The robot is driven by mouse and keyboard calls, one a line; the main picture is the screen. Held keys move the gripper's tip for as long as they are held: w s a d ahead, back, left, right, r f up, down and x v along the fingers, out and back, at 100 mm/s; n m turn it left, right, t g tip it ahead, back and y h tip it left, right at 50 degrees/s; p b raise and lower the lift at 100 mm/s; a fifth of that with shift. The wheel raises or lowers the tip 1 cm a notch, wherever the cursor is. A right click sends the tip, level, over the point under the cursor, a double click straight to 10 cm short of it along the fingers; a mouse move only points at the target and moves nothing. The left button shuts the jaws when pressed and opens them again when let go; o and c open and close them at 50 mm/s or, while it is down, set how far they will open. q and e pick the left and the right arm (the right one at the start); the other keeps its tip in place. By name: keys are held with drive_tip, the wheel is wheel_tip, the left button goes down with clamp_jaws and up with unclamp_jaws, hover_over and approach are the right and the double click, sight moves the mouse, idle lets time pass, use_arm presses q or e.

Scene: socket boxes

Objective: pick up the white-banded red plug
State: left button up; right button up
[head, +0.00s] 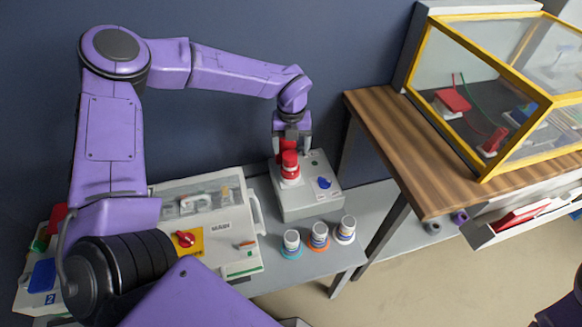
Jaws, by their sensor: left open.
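A red plug (289,162) stands upright on top of a grey socket box (318,196), with white showing around its lower part. The band itself is too small to make out clearly. My left gripper (292,146) points down from above, directly over the plug. It is open, with its fingers apart near the plug's top; I cannot tell whether they touch it. My right gripper is not in view.
Three small white-topped cylinders with coloured bases (319,237) stand in front of the box. A white MAIN panel with a red switch (185,239) is to the left. A wooden table (400,160) with a yellow-framed clear case (545,100) stands right.

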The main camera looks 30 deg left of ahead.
sight(290, 154)
use_arm(q)
drive_tip(key=f, duration=0.6)
drive_tip(key=shift+a+f+p, duration=0.25)
drive_tip(key=shift+f+p, duration=0.1)
drive_tip(key=shift+p, duration=0.05)
drive_tip(key=c, duration=1.2)
